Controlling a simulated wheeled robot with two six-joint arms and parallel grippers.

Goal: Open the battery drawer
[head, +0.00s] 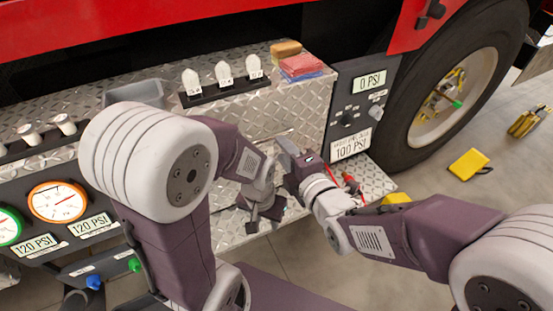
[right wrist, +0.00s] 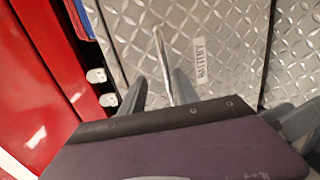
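The battery drawer front (right wrist: 225,50) is diamond plate with a white BATTERY label (right wrist: 200,62) in the right wrist view. A slim metal bar handle (right wrist: 160,52) runs along it beside the label. My right gripper (right wrist: 160,76) is open, with its two grey fingers on either side of the handle; whether they touch it I cannot tell. In the head view my right gripper (head: 287,158) is at the diamond-plate panel, its fingertips partly hidden. My left gripper (head: 262,215) points down below it, fingers apart and apparently empty.
A sponge (head: 285,49) and folded cloths (head: 301,66) lie on the ledge above. A pressure panel (head: 352,110) and tyre (head: 440,100) stand to the right. Gauges (head: 58,202) are at left. My two grippers are close together.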

